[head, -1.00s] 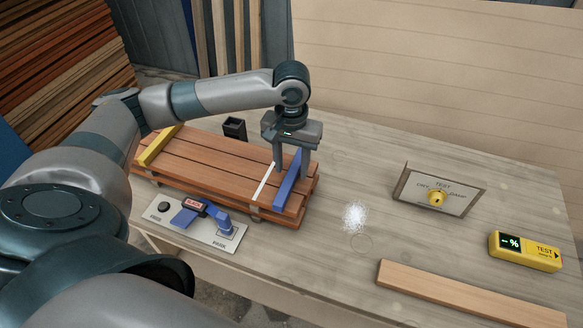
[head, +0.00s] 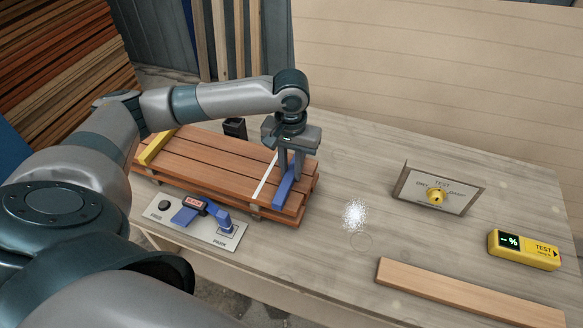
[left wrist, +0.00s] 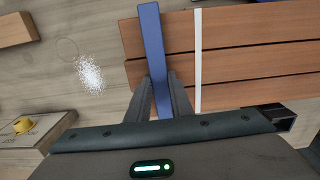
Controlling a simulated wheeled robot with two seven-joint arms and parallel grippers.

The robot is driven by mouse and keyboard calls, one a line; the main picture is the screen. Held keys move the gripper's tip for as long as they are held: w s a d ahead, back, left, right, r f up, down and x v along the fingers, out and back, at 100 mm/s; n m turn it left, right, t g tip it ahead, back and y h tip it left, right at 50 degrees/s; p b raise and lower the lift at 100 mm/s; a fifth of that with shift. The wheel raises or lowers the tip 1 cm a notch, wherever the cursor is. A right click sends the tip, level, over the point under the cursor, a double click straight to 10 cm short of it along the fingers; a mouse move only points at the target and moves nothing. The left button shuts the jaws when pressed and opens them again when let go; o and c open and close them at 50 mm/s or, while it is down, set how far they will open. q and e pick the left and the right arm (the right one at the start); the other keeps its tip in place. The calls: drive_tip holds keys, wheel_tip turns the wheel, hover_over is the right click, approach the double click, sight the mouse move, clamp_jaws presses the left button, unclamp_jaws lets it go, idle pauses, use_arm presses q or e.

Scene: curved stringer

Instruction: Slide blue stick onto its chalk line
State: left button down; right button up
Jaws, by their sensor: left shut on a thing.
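The blue stick (head: 284,188) lies across the right end of the stacked reddish boards. The white chalk line (head: 264,181) runs across the boards just left of it in the head view. The stick is apart from the line, with a strip of bare wood between. My left gripper (head: 290,176) is shut on the blue stick near its far end. In the left wrist view the two fingers (left wrist: 163,98) straddle the stick (left wrist: 152,42), slightly tilted, and the chalk line (left wrist: 198,62) is to its right. My right gripper is not in view.
A yellow stick (head: 156,146) lies at the boards' left end. White powder (head: 354,214), a test stand (head: 437,190), a yellow meter (head: 523,249) and a loose plank (head: 465,291) are on the right.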

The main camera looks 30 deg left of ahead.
sight(269, 171)
use_arm(q)
drive_tip(key=shift+s+a+p, duration=0.2)
drive_tip(key=shift+a+p, duration=0.3)
drive_tip(key=shift+a, duration=0.3)
drive_tip(key=shift+s+a+p, duration=0.2)
drive_tip(key=shift+a+p, duration=0.25)
drive_tip(key=shift+a, duration=0.35)
drive_tip(key=shift+s+a+p, duration=0.2)
drive_tip(key=shift+a+p, duration=0.2)
drive_tip(key=shift+a, duration=0.4)
drive_tip(key=shift+s+a+p, duration=0.15)
drive_tip(key=shift+a+p, duration=0.25)
drive_tip(key=shift+a, duration=0.35)
drive_tip(key=c, duration=1.5)
unclamp_jaws()
wheel_tip(269, 171, up, 12)
